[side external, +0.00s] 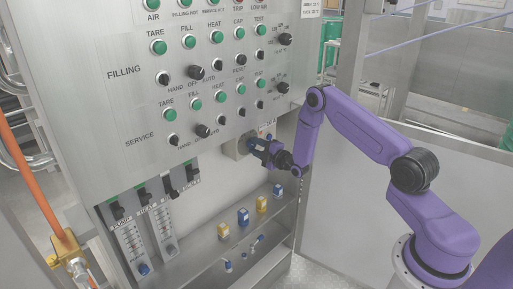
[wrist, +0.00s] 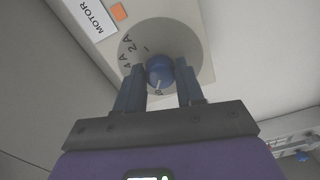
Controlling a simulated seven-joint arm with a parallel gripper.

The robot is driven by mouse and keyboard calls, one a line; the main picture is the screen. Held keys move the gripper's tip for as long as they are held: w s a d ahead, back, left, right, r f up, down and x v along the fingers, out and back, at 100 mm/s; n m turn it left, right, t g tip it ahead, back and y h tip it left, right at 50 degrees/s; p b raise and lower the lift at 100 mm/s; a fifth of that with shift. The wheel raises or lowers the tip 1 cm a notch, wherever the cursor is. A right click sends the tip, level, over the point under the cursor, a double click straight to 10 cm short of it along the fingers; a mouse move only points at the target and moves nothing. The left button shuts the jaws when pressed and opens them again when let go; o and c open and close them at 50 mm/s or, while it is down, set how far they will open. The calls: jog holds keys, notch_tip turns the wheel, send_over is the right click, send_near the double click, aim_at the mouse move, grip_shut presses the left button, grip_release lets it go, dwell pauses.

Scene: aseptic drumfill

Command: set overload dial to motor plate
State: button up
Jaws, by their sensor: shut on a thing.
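The overload dial is a blue knob (wrist: 160,72) with a white pointer mark, on a round grey scale face (wrist: 183,37) marked with amp values, among them 2A and 4A. The pointer mark lies on the knob's lower side in the wrist view. A white label reading MOTOR (wrist: 92,17) sits at the upper left, with its end cut off. My gripper (wrist: 160,78) has one dark blue finger on each side of the knob and is shut on it. In the side external view my gripper (side external: 254,143) reaches the beige dial housing (side external: 236,150); the knob is hidden there.
Above the housing is a steel panel (side external: 100,70) with several green buttons and black selectors. Breakers (side external: 145,195) and flow gauges (side external: 130,240) stand at left. Below, a steel ledge (side external: 205,255) carries several small blue and yellow blocks (side external: 243,216). An orange pipe (side external: 30,180) runs at far left.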

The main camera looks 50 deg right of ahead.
jog(key=shift+n, duration=2.4)
jog(key=o, duration=1)
jog(key=shift+o, duration=0.2)
jog(key=shift+s, duration=0.1)
jog(key=s, duration=1.1)
jog(key=shift+s, duration=0.4)
jog(key=shift+a, duration=0.1)
